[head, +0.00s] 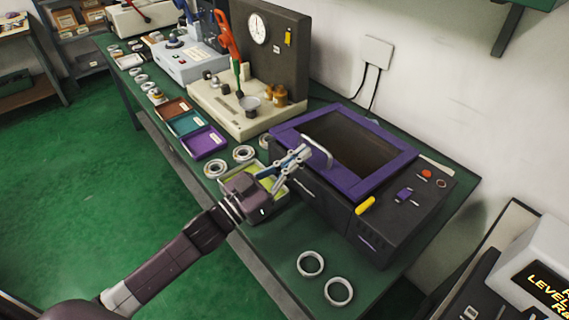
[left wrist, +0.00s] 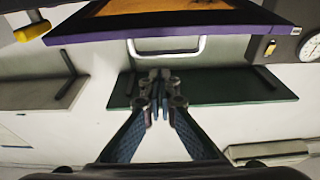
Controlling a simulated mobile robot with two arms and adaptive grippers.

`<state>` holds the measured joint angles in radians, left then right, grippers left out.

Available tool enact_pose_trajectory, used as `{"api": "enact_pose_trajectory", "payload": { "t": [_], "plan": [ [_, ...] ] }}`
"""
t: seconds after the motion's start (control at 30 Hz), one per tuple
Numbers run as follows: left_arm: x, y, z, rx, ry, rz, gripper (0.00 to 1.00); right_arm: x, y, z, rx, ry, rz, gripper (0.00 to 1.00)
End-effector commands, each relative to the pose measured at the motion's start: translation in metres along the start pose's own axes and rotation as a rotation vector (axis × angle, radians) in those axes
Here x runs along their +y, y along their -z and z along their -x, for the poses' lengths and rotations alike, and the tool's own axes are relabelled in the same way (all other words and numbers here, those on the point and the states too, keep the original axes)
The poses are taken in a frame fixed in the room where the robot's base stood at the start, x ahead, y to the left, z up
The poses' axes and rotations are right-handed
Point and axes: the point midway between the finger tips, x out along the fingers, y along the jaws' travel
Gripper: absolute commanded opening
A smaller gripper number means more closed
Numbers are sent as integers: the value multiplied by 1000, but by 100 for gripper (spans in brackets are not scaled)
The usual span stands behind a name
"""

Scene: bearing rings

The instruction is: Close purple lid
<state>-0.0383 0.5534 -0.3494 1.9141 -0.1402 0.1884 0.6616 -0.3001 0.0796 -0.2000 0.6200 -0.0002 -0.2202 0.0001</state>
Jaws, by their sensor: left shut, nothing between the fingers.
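The purple lid (head: 382,183) is a purple frame around a dark middle, on top of a dark box-shaped machine (head: 318,205). I cannot tell whether it lies fully down. A pale bar handle (head: 319,149) is on its near left edge. My left gripper (head: 300,155) is shut and empty beside this handle, at the machine's near left side. In the left wrist view, the lid's purple edge (left wrist: 180,27) crosses the top, with the handle (left wrist: 166,50) just beyond my left gripper's closed fingertips (left wrist: 159,78). Contact with the handle is unclear. My right gripper is out of view.
A yellow handle (head: 365,205) and small controls (head: 404,195) are on the machine's right part. A tray with a yellow-green inside (head: 281,190) is below my left gripper. Bearing rings (head: 311,264) lie on the green bench top at the front. A gauge stand (head: 262,50) is behind left.

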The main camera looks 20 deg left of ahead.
Motion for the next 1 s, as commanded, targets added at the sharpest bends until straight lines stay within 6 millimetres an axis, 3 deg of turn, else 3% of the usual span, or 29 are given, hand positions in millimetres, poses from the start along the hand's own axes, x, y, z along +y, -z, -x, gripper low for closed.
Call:
{"api": "enact_pose_trajectory", "payload": {
  "t": [0.13,0.2,0.4,0.83,1.0],
  "plan": [
    [0,0,-27,0,0,1,0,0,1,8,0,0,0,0],
    [0,-17,-18,-5,3,4,0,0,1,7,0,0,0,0],
    [0,-35,-11,-2,1,1,0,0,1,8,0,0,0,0],
    [0,-39,-9,0,0,0,0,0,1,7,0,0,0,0],
    [0,-56,-4,-3,1,2,0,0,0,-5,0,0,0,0]
  ]
}}
